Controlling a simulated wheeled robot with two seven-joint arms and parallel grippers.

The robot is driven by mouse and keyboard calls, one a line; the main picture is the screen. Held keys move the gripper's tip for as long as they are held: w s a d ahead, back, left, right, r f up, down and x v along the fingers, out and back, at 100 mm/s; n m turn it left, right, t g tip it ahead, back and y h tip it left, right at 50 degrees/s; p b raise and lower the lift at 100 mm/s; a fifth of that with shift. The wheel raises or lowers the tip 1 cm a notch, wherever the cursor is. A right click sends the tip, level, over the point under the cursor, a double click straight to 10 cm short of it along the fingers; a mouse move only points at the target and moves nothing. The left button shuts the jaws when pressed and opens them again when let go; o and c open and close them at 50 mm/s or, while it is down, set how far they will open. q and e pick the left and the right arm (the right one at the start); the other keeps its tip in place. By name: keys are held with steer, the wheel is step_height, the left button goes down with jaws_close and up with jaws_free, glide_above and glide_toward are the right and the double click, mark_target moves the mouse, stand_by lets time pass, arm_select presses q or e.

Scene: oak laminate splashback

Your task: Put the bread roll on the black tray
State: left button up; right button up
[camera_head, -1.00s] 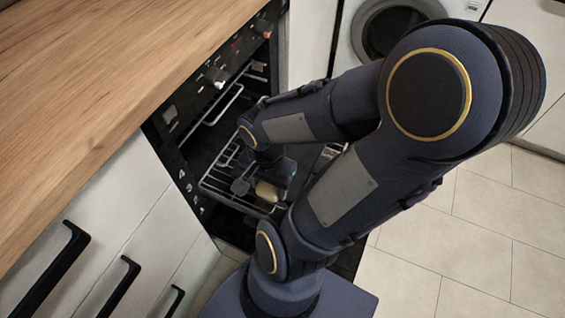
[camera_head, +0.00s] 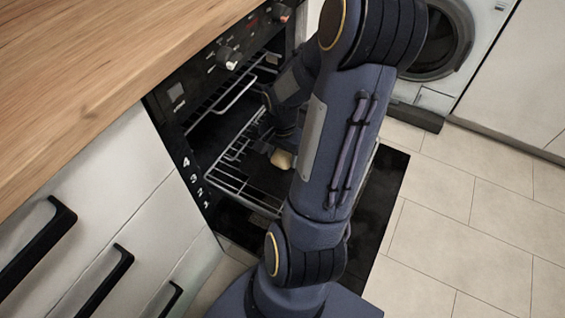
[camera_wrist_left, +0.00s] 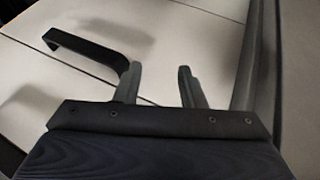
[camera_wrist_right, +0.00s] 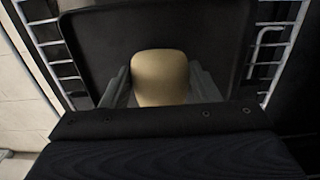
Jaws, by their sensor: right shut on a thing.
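The bread roll (camera_head: 281,159) is pale tan and shows in the head view inside the open oven, at the end of my right arm. My right gripper (camera_wrist_right: 158,72) is shut on the bread roll (camera_wrist_right: 160,80), with one finger on each side. The black tray (camera_wrist_right: 88,35) lies behind the roll in the right wrist view, on the wire rack. The gap between roll and tray cannot be told. In the head view the tray is hard to make out in the dark oven. My left gripper (camera_wrist_left: 160,68) is open and empty near the white cabinet fronts.
The oven's wire rack (camera_head: 240,190) is pulled out, with the dark open door (camera_head: 385,200) below. An oak worktop (camera_head: 90,70) and white drawers with a black handle (camera_head: 40,245) are at left. A washing machine (camera_head: 440,45) stands behind. Tiled floor at right is clear.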

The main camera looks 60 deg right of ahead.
mark_target(282, 162)
steer(key=shift+f+b, duration=0.4)
steer(key=shift+f, duration=1.15)
steer(key=shift+f, duration=0.1)
steer(key=o, duration=1)
